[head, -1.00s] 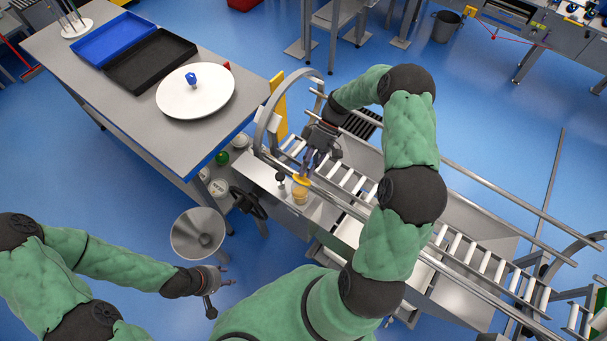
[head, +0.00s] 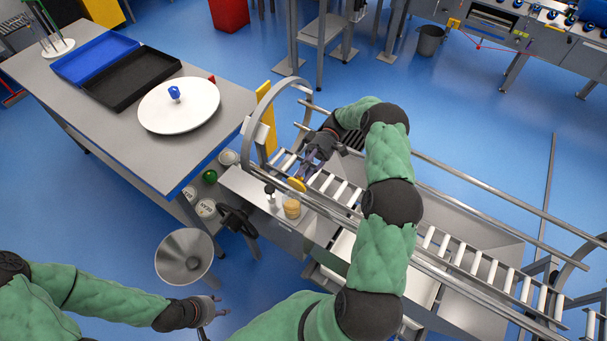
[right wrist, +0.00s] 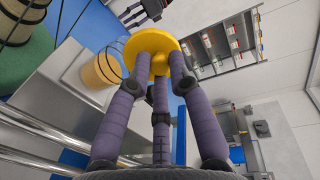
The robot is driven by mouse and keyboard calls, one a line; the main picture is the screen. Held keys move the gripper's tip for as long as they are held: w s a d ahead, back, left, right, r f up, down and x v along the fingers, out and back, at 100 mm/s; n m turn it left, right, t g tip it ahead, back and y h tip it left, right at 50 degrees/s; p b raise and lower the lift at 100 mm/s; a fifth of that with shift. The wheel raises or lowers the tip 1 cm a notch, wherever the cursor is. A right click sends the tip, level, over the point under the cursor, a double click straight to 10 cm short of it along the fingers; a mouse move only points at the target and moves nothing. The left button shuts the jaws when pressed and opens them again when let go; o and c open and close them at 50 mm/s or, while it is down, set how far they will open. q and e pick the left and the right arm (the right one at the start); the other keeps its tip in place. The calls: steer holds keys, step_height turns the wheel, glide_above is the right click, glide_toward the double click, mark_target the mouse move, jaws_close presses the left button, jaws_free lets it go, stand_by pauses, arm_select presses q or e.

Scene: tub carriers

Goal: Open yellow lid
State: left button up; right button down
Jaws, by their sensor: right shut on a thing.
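The yellow lid (head: 297,184) is in my right gripper (head: 308,170), tilted and apart from its tub. In the right wrist view the round lid (right wrist: 150,44) sits between the purple fingertips (right wrist: 158,75), which are shut on it. The tan tub (head: 292,209) stands upright on the grey shelf beside the roller conveyor, just below and left of the lid. It also shows in the right wrist view (right wrist: 101,71); its inside is not clear. My left gripper (head: 216,309) is empty near the funnel at the lower left, its fingers spread.
A dark-knobbed post (head: 270,193) stands beside the tub. Metal rails and an arch (head: 262,105) border the conveyor rollers (head: 440,243). A grey funnel (head: 185,256) is near my left arm. The table at left holds blue (head: 92,58) and black trays and a white disc (head: 180,108).

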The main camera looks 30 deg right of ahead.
stand_by(0.4)
steer(key=c, duration=1.1)
jaws_free()
steer(key=shift+c, duration=0.2)
step_height(320, 180, up, 10)
